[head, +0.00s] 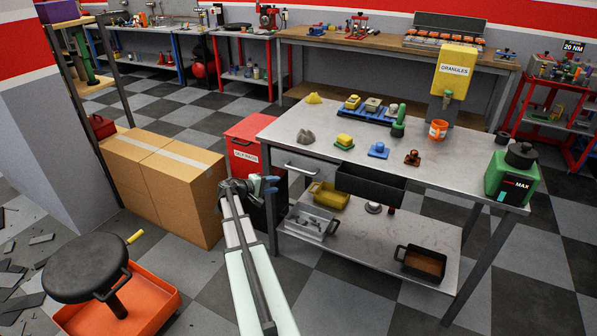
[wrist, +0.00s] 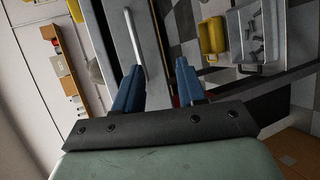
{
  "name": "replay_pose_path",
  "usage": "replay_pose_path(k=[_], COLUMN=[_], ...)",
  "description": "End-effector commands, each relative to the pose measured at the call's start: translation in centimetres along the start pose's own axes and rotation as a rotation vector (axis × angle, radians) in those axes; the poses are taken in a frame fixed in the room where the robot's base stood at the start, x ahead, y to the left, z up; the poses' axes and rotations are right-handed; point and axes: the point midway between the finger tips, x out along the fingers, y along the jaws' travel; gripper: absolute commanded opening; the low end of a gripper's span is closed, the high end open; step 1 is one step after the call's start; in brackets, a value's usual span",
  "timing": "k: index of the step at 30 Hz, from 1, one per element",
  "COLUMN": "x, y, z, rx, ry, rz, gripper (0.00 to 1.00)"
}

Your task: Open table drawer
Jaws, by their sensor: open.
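The metal table (head: 300,130) has a grey drawer front (head: 318,174) under its left end, and it looks shut. A pale bar handle (head: 301,169) runs across this front. In the wrist view the handle (wrist: 133,38) stands upright on the grey drawer front (wrist: 153,42), its lower end close to the left blue fingertip. My gripper (head: 272,184) is in front of the table's left end, left of the handle in the head view. Its blue fingers are apart with nothing held between them (wrist: 159,66). Whether a finger touches the handle I cannot tell.
A black box-like compartment (head: 370,188) hangs beside the drawer. The lower shelf (head: 345,236) holds a yellow bin (head: 330,196), a grey bin (head: 311,222) and a black tray (head: 421,263). A red cabinet (head: 245,143) and cardboard boxes (head: 165,185) stand left of the table.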

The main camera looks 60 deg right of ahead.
Motion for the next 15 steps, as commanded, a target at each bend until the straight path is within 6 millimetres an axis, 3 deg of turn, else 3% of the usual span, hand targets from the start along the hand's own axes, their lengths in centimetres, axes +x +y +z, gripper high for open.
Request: replay_pose_path(k=[6, 11, 15], x=[-0.1, 0.6, 2.4], y=[2.6, 2.8, 3.0], z=[-0.6, -0.8, -0.8], rx=[-0.032, -0.015, -0.015], ry=[0.021, 0.027, 0.025], rz=[0.135, 0.14, 0.139], gripper=[0.4, 0.4, 0.4])
